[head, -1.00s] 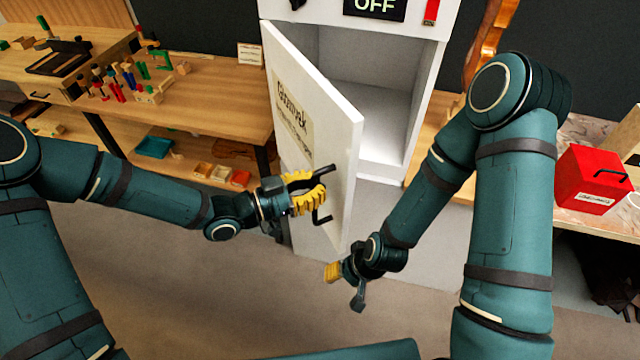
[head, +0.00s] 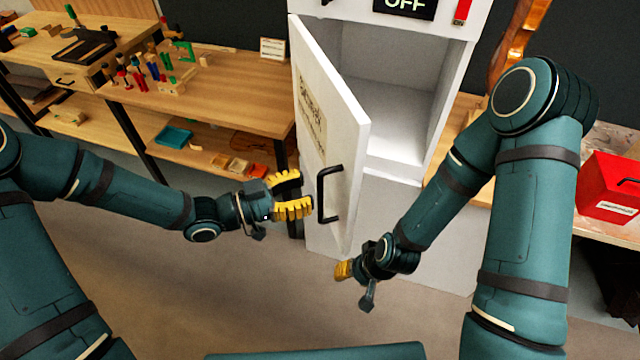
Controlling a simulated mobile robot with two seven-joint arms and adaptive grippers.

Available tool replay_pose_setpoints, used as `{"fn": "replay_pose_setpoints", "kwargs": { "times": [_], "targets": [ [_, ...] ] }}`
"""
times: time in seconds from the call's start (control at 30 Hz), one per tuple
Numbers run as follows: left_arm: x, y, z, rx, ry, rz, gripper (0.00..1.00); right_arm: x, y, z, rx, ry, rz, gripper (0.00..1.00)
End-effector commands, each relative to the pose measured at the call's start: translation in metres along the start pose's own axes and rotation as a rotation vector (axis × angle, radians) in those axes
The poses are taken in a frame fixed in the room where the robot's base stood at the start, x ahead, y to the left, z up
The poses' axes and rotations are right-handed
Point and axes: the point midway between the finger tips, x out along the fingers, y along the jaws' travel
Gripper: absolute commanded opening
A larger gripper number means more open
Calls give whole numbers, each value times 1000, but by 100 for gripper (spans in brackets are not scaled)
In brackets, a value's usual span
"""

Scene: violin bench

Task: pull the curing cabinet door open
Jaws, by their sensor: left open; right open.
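The white curing cabinet (head: 400,190) stands in the middle of the head view. Its door (head: 345,125), hinged on the left, stands ajar and shows the pale, empty-looking interior. The door's black bar handle (head: 322,195) is near its free edge. My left gripper (head: 302,195), with yellow fingers, is open just left of the handle, with a small gap and nothing between its fingers. My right gripper (head: 343,271) is low in front of the cabinet, below the door; its fingers are partly hidden by its own wrist.
A wooden bench (head: 225,95) with several coloured tools stands to the left. A red box (head: 612,188) sits on a bench at the right. A violin-like wooden body (head: 515,45) is right of the cabinet. The floor in front is clear.

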Motion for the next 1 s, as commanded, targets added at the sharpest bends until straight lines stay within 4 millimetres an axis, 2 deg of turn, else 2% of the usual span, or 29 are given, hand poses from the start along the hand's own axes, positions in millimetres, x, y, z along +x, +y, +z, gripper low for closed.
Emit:
{"fn": "replay_pose_setpoints", "kwargs": {
  "times": [0.1, 0.3, 0.5, 0.77, 0.8, 0.9, 1.0],
  "targets": [
    [-26, -1, 0, 1, -2, -4, 43, 0, 0, 0, 0, 0, 0, 47],
    [-54, 0, 0, 0, -1, -1, 43, 0, 0, 0, 0, 0, 0, 47],
    [-65, 1, 0, -1, -2, 1, 43, 0, 0, 0, 0, 0, 0, 47],
    [-65, 1, 0, -1, -1, 2, 43, 0, 0, 0, 0, 0, 0, 47],
    [-65, 1, 0, -1, -1, 2, 29, 0, 0, 0, 0, 0, 0, 47],
    [-65, 1, 0, -1, -1, 2, 0, 0, 0, 0, 0, 0, 0, 47],
    [-64, 0, 0, -3, -3, -1, 0, 0, 0, 0, 0, 0, 0, 47]
  ]
}}
